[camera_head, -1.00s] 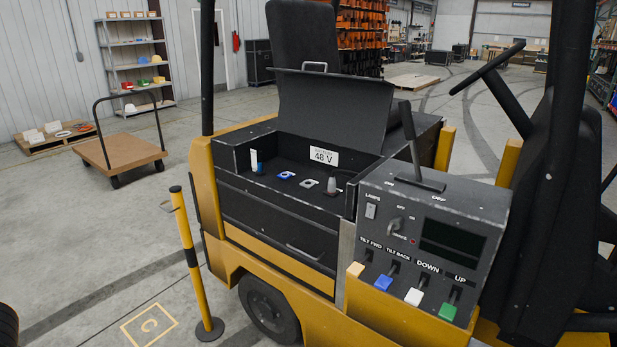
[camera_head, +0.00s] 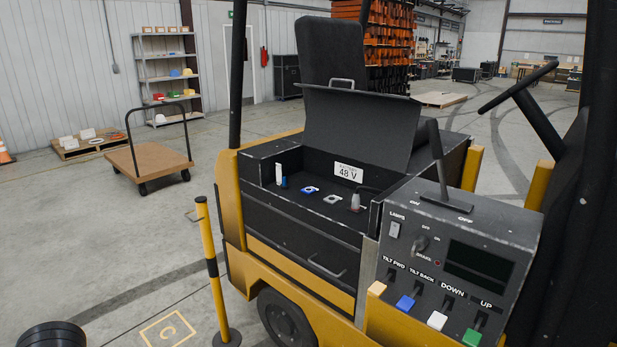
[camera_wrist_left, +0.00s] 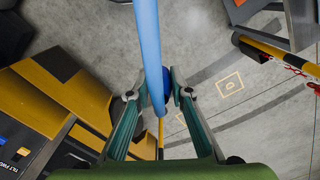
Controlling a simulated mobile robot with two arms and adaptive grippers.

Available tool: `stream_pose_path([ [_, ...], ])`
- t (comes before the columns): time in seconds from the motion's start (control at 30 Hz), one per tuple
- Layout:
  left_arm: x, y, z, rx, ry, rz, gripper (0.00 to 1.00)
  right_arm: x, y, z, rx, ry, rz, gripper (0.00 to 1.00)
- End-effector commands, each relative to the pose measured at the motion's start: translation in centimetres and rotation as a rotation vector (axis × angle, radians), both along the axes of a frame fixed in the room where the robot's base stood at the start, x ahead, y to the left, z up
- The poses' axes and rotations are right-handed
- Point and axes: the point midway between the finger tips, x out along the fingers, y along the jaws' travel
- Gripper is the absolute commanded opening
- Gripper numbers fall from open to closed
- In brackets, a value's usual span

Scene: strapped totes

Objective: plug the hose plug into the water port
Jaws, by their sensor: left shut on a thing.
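My left gripper (camera_wrist_left: 159,92) shows only in the left wrist view. Its two teal fingers are closed on a blue piece, which I take to be the hose plug (camera_wrist_left: 157,84). A light blue hose (camera_wrist_left: 149,35) runs from it to the top of the picture and hides part of it. In the head view, a blue square fitting with a white ring (camera_head: 309,190) sits in the open battery bay and looks like the water port. A grey fitting (camera_head: 332,199) is beside it. The held plug is well away from the bay. My right gripper is in neither view.
The bay's raised lid (camera_head: 355,125) stands behind the fittings. A grey-tipped connector (camera_head: 355,202) is to their right. The lever console (camera_head: 455,260) borders the bay on the right. A yellow post (camera_head: 211,270) stands on the floor at left. Open floor lies beyond it.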

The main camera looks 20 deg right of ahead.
Motion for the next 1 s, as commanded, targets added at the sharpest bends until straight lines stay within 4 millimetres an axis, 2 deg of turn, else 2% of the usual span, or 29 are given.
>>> stream_pose_path([
  [0.03,-0.7,0.0,-2.0,0.001,0.013,0.002,0.00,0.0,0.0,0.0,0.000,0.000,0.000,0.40],
  [0.2,-2.2,0.1,-7.2,0.002,0.009,0.000,0.00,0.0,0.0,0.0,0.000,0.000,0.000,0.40],
  [0.37,-3.4,0.1,-10.0,0.004,0.004,-0.009,0.00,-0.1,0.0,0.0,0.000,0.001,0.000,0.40],
  [0.5,-3.7,0.1,-10.7,0.003,-0.001,-0.012,0.00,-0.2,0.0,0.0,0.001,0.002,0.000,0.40],
  [0.7,-3.7,0.1,-10.7,0.004,-0.002,-0.012,0.00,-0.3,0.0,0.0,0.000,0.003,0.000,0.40],
  [0.77,-3.6,0.1,-10.7,0.004,-0.002,-0.012,0.00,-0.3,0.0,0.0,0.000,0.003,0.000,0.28],
  [1.0,-3.6,0.1,-10.7,0.004,-0.002,-0.012,0.00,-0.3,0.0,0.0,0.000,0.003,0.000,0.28],
])
